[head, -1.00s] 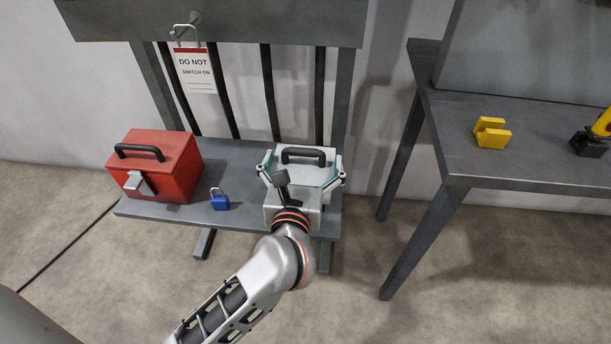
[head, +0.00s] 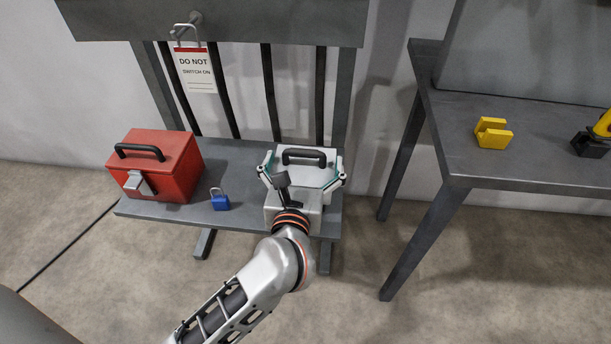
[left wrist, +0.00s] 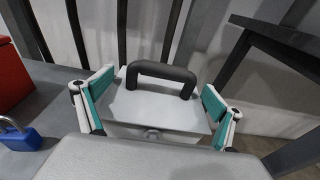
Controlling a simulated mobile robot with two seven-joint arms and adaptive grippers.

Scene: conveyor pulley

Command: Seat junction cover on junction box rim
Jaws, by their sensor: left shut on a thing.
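The junction cover (head: 319,172) is a pale grey lid with a black arched handle (head: 303,156), at the right end of the grey bench. My left gripper (head: 302,170) is shut on the cover, with a finger on each side. In the left wrist view, teal finger pads flank the cover (left wrist: 165,108), and its handle (left wrist: 160,72) stands up between them. A pale front face with a round knob shows below the lid's near edge. The junction box cannot be clearly told apart from the cover, so whether the cover touches its rim is unclear. My right gripper is not in view.
A red toolbox (head: 172,172) and a blue padlock (head: 219,199) stand left of the cover on the bench (head: 160,209). A "DO NOT SWITCH ON" tag (head: 194,72) hangs above. A grey table (head: 520,170) at right holds a yellow block (head: 492,133).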

